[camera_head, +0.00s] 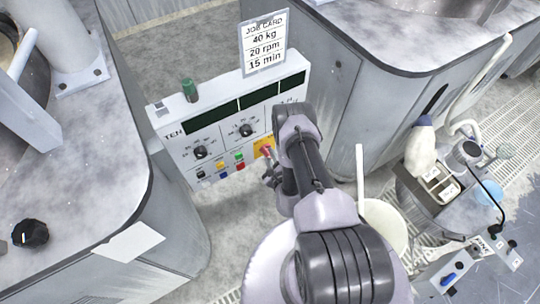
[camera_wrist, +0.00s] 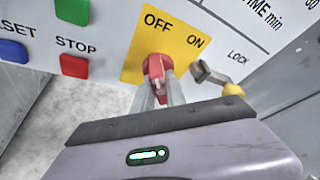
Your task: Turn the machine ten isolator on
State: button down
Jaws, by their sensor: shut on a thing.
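The machine ten panel (camera_head: 185,128) is a white box marked TEN, with knobs, dark displays and coloured buttons. Its isolator is a red handle (camera_wrist: 157,72) on a yellow plate (camera_wrist: 187,38) marked OFF and ON. In the wrist view the handle stands close to upright, its top nearer OFF than ON. My gripper (camera_wrist: 160,95) is shut on the red handle, with a finger on each side of its lower part. In the head view my gripper (camera_head: 270,172) is at the panel's lower right, and the arm hides part of the panel there.
A grey lever with a yellow tip (camera_wrist: 218,78) sits just right of the plate by the word LOCK. Red STOP (camera_wrist: 74,66) and blue RESET (camera_wrist: 13,51) buttons lie left. A job card (camera_head: 264,43) stands on the panel. A white bucket (camera_head: 385,222) stands right of my arm.

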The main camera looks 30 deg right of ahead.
jog(key=m+y+b, duration=0.1)
jog(key=m, duration=0.2)
jog(key=shift+d+y, duration=0.15)
jog(key=shift+y, duration=0.25)
jog(key=m+y+b, duration=0.1)
jog(key=m+y, duration=0.1)
jog(key=m, duration=0.1)
jog(key=shift+b, duration=0.35)
jog(key=m+y+b, duration=0.2)
jog(key=m, duration=0.1)
jog(key=shift+f, duration=0.1)
jog(key=shift+m+y+b, duration=0.9)
jog(key=shift+m+b, duration=0.15)
jog(key=shift+m, duration=0.05)
jog(key=c, duration=1.4)
grip_release()
jog(key=shift+o, duration=0.2)
